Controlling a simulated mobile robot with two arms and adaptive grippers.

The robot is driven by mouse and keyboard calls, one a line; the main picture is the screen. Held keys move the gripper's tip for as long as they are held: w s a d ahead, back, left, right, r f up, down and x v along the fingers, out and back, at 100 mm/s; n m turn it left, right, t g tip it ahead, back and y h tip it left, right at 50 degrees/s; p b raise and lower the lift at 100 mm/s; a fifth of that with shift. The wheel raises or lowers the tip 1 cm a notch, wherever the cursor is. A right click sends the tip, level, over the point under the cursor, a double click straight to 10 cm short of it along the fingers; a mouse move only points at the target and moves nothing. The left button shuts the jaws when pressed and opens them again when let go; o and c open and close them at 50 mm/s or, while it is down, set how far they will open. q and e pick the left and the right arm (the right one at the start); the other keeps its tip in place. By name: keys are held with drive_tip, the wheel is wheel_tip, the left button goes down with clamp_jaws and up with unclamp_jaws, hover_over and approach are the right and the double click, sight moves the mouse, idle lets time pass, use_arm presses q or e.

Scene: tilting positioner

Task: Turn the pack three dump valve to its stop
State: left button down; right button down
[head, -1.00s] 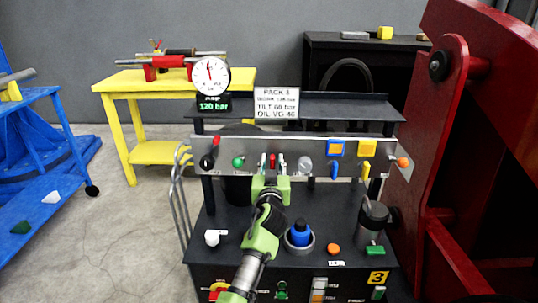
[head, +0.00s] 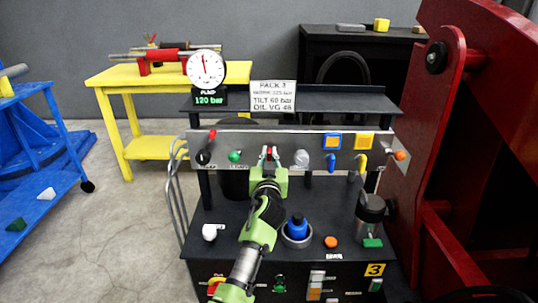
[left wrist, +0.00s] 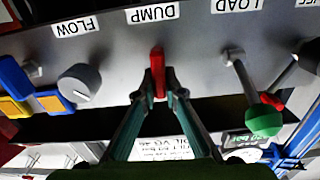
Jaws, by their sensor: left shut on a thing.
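The dump valve handle, a small red lever (left wrist: 157,72), sticks out of the grey panel (left wrist: 195,50) below the DUMP label (left wrist: 152,13) in the left wrist view. It also shows as a red spot (head: 268,152) in the head view. My left gripper (head: 268,158) has its fingers on either side of the red handle, shut on it. In the left wrist view both fingertips (left wrist: 157,88) touch the handle, which looks upright there. The head view shows the pack's sign (head: 272,94), PACK 3. My right gripper is not in view.
A green-knobbed LOAD lever (left wrist: 262,122) and the grey FLOW knob (left wrist: 79,84) flank the handle. A gauge (head: 206,68) reads 120 bar. A blue-topped cup (head: 297,232) and a dark canister (head: 370,208) stand on the bench below. A red frame (head: 425,150) rises at right.

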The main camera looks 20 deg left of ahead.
use_arm(q)
drive_tip(key=m, duration=0.5)
drive_tip(key=shift+w+d+f+m, duration=0.1)
drive_tip(key=shift+d+m, duration=0.2)
drive_tip(key=shift+d, duration=0.05)
drive_tip(key=shift+w+d+f+m+p, duration=0.15)
drive_tip(key=shift+m+p, duration=0.25)
drive_tip(key=shift+m, duration=1.6)
drive_tip(key=shift+s+d+f+m+p, duration=0.1)
drive_tip(key=shift+f+m+p, duration=0.25)
drive_tip(key=shift+m, duration=1.65)
drive_tip(key=shift+w+d+f+m+p, duration=0.1)
drive_tip(key=shift+m+p, duration=0.4)
drive_tip(key=shift+m, duration=1.5)
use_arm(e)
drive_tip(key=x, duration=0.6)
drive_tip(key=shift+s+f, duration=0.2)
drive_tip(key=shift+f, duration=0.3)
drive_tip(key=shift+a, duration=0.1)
use_arm(q)
drive_tip(key=c, duration=2.1)
unclamp_jaws()
drive_tip(key=shift+f, duration=0.1)
